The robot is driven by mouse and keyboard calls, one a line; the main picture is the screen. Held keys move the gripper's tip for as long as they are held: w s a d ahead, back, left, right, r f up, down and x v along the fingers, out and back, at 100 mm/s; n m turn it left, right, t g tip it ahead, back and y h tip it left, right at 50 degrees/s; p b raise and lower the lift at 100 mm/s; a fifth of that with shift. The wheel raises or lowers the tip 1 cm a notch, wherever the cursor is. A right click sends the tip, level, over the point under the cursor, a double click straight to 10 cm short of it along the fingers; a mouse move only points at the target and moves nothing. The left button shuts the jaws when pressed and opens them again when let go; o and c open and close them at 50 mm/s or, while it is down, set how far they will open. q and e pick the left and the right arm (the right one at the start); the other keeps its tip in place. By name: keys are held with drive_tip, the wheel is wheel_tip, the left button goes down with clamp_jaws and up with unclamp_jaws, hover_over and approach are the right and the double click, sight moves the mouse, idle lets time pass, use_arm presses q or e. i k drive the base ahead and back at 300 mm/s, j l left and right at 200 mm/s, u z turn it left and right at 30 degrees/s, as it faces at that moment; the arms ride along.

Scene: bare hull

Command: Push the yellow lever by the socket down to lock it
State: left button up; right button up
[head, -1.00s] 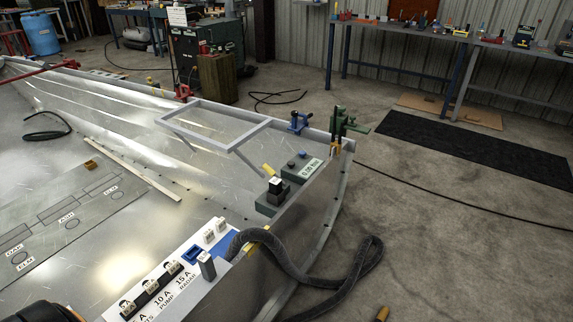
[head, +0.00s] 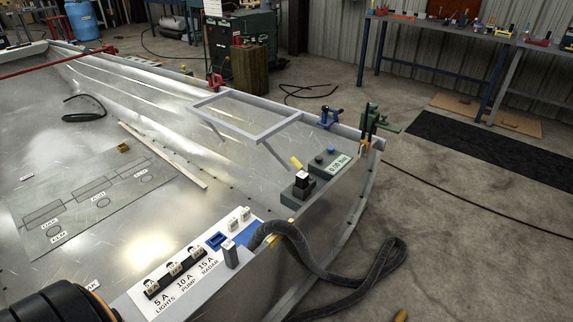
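A small yellow lever (head: 296,162) sticks up at a tilt beside a dark block with a black top (head: 302,181), which looks like the socket, on a green-grey base at the hull's right side. Neither gripper is in view. A dark rounded part with an orange ring at the bottom left looks like my own arm. Nothing touches the lever.
A white fuse panel (head: 190,265) lies in front, with a thick black hose (head: 325,272) running over the hull edge at its right. A green box labelled 0.35 bar (head: 331,168) and a grey frame (head: 245,118) stand near the lever.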

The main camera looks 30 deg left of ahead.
sight(294, 160)
drive_tip(key=i+u, duration=0.1)
drive_tip(key=u, duration=0.35)
drive_tip(key=i+l+u, duration=0.1)
drive_tip(key=u, duration=0.3)
drive_tip(key=i+l+u, duration=0.1)
drive_tip(key=u, duration=0.35)
drive_tip(key=l+u, duration=0.1)
drive_tip(key=u, duration=0.35)
drive_tip(key=i+l, duration=0.05)
